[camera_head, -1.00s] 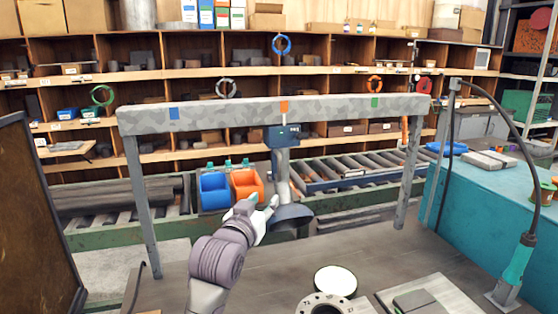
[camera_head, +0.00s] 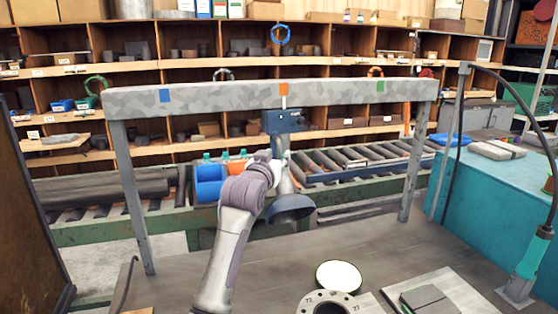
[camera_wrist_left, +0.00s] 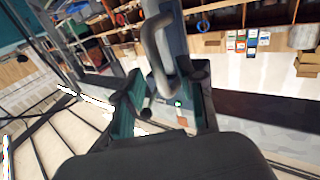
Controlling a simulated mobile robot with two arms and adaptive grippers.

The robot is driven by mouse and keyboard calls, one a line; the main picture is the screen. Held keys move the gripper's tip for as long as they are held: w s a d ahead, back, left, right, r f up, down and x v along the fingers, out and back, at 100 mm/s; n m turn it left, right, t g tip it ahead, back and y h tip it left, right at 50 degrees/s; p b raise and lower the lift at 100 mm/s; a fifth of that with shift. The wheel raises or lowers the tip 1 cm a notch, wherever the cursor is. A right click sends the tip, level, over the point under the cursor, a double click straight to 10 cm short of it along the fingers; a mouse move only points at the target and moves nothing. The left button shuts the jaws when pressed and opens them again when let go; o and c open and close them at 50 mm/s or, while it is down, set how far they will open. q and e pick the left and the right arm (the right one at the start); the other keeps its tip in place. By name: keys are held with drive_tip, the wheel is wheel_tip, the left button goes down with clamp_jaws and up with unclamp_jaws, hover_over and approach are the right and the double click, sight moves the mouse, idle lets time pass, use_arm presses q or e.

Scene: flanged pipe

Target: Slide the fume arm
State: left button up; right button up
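The fume arm hangs from a grey overhead rail (camera_head: 220,97), with its blue carriage (camera_head: 283,121) under the orange mark (camera_head: 284,89) and its dark hood (camera_head: 290,209) below. The rail also has a blue mark (camera_head: 165,96) on the left and a green mark (camera_head: 381,86) on the right. My left gripper (camera_head: 274,158) is at the fume arm's tube, largely hidden by my own wrist. In the left wrist view, its teal-padded fingers (camera_wrist_left: 167,80) are spread, with a grey loop handle (camera_wrist_left: 157,45) between and just beyond them. Contact is not clear. My right gripper is out of view.
Blue bins (camera_head: 209,184) and a roller conveyor (camera_head: 350,163) stand behind the rail. A flange (camera_head: 312,304) and a white disc (camera_head: 338,276) lie on the table in front. A teal bench (camera_head: 490,190) with a hose lamp is at right. Rail posts stand at both sides.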

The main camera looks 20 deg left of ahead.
use_arm(q)
drive_tip(key=shift+w, duration=1.15)
clamp_jaws()
